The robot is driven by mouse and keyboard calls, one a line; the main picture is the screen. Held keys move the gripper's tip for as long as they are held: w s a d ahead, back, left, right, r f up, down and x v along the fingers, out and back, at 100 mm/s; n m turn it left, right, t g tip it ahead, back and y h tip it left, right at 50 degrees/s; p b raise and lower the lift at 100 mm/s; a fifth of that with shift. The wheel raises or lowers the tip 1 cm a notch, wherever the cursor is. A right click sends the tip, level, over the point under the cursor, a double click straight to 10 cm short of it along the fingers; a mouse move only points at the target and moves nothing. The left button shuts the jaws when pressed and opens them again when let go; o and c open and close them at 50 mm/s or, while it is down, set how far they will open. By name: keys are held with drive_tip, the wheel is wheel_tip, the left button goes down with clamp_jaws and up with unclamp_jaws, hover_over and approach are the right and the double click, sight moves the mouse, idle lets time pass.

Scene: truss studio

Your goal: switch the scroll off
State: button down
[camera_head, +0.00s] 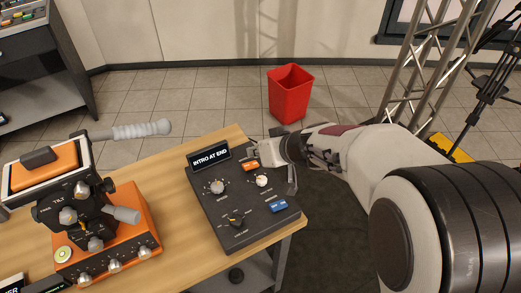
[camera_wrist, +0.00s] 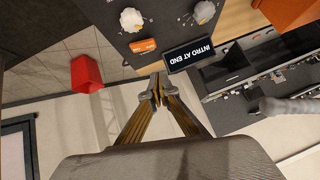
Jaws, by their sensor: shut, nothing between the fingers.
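A dark control box (camera_head: 215,214) lies on the wooden table. It carries an orange rocker switch (camera_head: 251,165) near its far edge and a blue rocker switch (camera_head: 279,206) near its right front corner. Their small labels are too small to read. A display reading "INTRO AT END" (camera_head: 209,156) stands at the box's far left. My gripper (camera_head: 256,150) is shut and empty, just beyond the orange switch at the box's far edge. In the wrist view the shut fingertips (camera_wrist: 157,92) are below the orange switch (camera_wrist: 143,46), with a visible gap between them.
The box also has two pale knobs (camera_head: 262,181) and a black pointer knob (camera_head: 237,219). An orange device with levers (camera_head: 130,228) stands on the table at left. A red bin (camera_head: 289,94) is on the floor beyond. A metal truss (camera_head: 425,65) stands at right.

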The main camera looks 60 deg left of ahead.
sight(242, 164)
drive_tip(key=x, duration=0.3)
drive_tip(key=shift+a+f, duration=0.25)
drive_tip(key=shift+f, duration=0.05)
drive_tip(key=shift+s+d+f, duration=0.1)
drive_tip(key=shift+s+f, duration=0.15)
drive_tip(key=shift+f, duration=0.65)
drive_tip(key=shift+s+f, duration=0.2)
drive_tip(key=shift+f, duration=0.7)
drive_tip(key=shift+s+f, duration=0.3)
drive_tip(key=shift+f, duration=0.15)
drive_tip(key=shift+w+r, duration=0.15)
drive_tip(key=shift+w, duration=0.15)
drive_tip(key=shift+w+r, duration=0.15)
drive_tip(key=shift+w, duration=0.35)
